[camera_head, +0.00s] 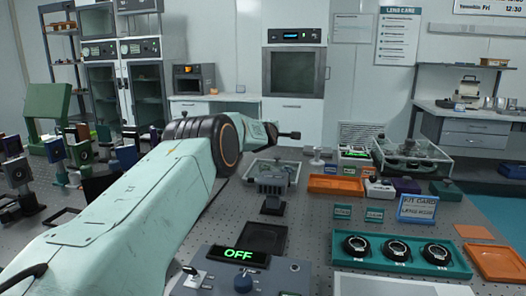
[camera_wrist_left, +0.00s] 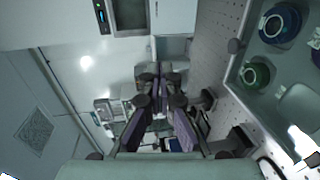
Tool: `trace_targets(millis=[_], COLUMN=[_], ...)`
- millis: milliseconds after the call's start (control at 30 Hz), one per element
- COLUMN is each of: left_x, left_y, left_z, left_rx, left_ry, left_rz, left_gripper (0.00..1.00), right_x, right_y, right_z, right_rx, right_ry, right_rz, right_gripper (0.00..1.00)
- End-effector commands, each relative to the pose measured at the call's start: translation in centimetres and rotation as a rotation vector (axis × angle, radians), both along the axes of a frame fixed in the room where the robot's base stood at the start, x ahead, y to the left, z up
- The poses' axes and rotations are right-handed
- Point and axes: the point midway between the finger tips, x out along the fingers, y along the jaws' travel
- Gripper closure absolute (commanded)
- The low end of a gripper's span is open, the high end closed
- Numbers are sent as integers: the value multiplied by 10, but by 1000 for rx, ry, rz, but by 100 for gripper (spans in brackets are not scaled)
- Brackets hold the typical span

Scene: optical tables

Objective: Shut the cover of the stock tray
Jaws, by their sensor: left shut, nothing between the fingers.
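A clear-walled tray (camera_head: 425,172), likely the stock tray, stands at the right on the far part of the table. Small items show inside it, and I cannot tell how its clear cover sits. My left gripper (camera_head: 293,135) is shut and empty, in the air to the left of this tray, touching nothing I can see. In the left wrist view its dark fingers (camera_wrist_left: 160,88) are together in the middle. A tray with a pale rim (camera_wrist_left: 232,70) fills the right of that view, with green and blue round items in it. My right gripper is out of view.
A smaller tray with a pale rim (camera_head: 292,181) stands below my left gripper. An orange tray (camera_head: 337,185) lies between it and the clear-walled tray. A green tray (camera_head: 452,264) with three black rings and a control box (camera_head: 225,264) reading OFF are nearer.

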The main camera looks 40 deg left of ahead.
Motion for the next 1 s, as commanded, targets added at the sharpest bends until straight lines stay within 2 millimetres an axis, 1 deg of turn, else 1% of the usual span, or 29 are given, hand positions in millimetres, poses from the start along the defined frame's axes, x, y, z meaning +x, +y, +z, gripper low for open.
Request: trace_targets(millis=[667,833,1000], left_x=[1,-4,-13], left_y=[1,0,-4], left_z=[-1,1,2], left_rx=[1,-1,-2], left_ry=[0,1,1], left_rz=[0,4,5], left_gripper=[100,100,100], right_x=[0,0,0], right_y=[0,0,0], right_z=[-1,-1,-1], right_rx=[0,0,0], right_ry=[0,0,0], right_rz=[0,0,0], right_gripper=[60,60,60])
